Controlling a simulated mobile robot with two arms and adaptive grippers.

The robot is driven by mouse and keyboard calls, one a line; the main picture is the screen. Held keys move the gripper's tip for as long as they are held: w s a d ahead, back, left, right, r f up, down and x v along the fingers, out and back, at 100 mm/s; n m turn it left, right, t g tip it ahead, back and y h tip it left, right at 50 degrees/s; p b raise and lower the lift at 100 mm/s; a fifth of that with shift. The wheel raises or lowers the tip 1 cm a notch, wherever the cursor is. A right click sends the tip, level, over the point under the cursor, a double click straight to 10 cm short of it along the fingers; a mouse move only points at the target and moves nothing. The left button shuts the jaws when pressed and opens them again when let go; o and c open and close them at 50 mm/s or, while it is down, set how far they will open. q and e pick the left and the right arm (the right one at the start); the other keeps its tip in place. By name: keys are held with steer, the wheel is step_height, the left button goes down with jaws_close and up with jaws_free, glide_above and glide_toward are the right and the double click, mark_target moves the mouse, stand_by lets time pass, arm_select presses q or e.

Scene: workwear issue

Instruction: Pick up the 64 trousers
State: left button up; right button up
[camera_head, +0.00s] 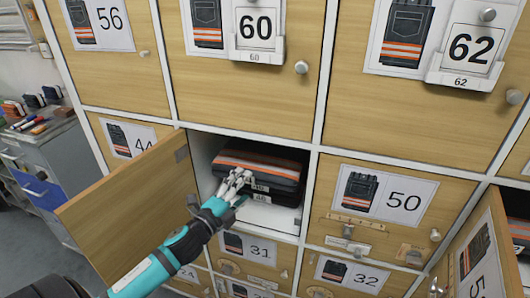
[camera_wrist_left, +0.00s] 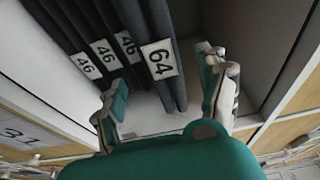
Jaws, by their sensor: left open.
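The 64 trousers (camera_wrist_left: 161,58) are dark and folded, with a white 64 label in the left wrist view. They are the outermost of a stack whose other labels (camera_wrist_left: 103,54) read 46. In the head view the dark stack (camera_head: 270,163), with orange and pale stripes on top, lies in an open compartment. My left gripper (camera_head: 236,181) reaches into its front. In the left wrist view my left gripper (camera_wrist_left: 163,70) is open, its fingers on either side of the 64 trousers' front edge. Contact cannot be told. My right gripper is not in view.
The compartment's open door (camera_head: 125,205) stands to the left of my arm. Closed doors marked 60 (camera_head: 245,65), 50 (camera_head: 385,205) and 31 (camera_head: 255,248) surround it. Another open door (camera_head: 478,255) is at the lower right. A grey cabinet (camera_head: 58,160) stands at the far left.

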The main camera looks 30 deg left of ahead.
mark_target(250, 180)
arm_select(q)
steer(key=w, duration=0.3)
steer(key=shift+w, duration=0.3)
steer(key=shift+w+r+p, duration=0.15)
steer(key=shift+w+p, duration=0.15)
steer(key=shift+w, duration=0.05)
steer(key=w, duration=0.3)
steer(key=shift+w+d+r+p, duration=0.1)
steer(key=shift+w+p, duration=0.2)
steer(key=shift+p, duration=0.1)
steer(key=shift+w, duration=0.45)
steer(key=shift+s, duration=0.1)
jaws_close()
